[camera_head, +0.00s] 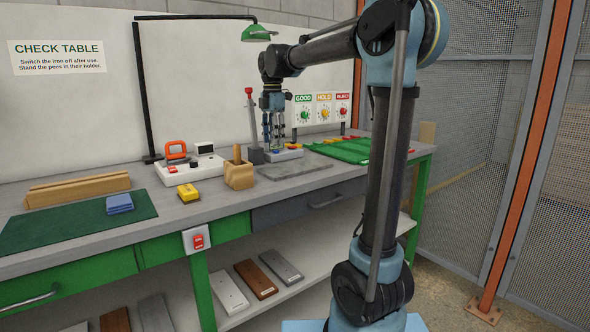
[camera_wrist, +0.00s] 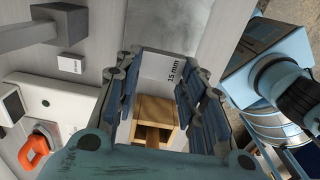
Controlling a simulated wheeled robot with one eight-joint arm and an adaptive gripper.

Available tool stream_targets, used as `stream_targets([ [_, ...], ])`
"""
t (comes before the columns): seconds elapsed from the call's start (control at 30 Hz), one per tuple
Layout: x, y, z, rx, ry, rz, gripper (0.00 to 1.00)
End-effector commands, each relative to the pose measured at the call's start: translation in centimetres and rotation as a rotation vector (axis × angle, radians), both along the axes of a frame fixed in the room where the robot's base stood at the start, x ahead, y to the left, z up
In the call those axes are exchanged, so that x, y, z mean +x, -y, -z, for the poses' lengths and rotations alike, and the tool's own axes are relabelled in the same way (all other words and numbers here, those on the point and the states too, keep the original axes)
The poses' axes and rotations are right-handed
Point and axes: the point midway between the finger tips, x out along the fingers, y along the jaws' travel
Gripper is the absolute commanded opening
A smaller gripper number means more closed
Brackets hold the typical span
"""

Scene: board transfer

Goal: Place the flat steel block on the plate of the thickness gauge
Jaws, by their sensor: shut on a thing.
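My gripper (camera_head: 272,140) hangs above the back of the bench, fingers pointing down. In the wrist view my gripper (camera_wrist: 165,90) is shut on a pale flat block (camera_wrist: 165,65) marked "15 mm", held between the finger pads. A dark grey upright with a red knob (camera_head: 249,91) stands just left of my gripper.
A wooden holder (camera_head: 239,174) stands left of a bare grey slab (camera_head: 295,179). A yellow block (camera_head: 188,192), an orange-handled device (camera_head: 178,150) and a green mat (camera_head: 60,230) lie left.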

Motion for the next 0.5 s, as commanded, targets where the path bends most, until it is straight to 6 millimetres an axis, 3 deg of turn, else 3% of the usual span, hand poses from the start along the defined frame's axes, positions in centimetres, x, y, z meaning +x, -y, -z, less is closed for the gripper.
stream_targets([
  [0.5, 0.0, 0.1, 5.8, 0.0, 0.0, 0.001, 0.09],
])
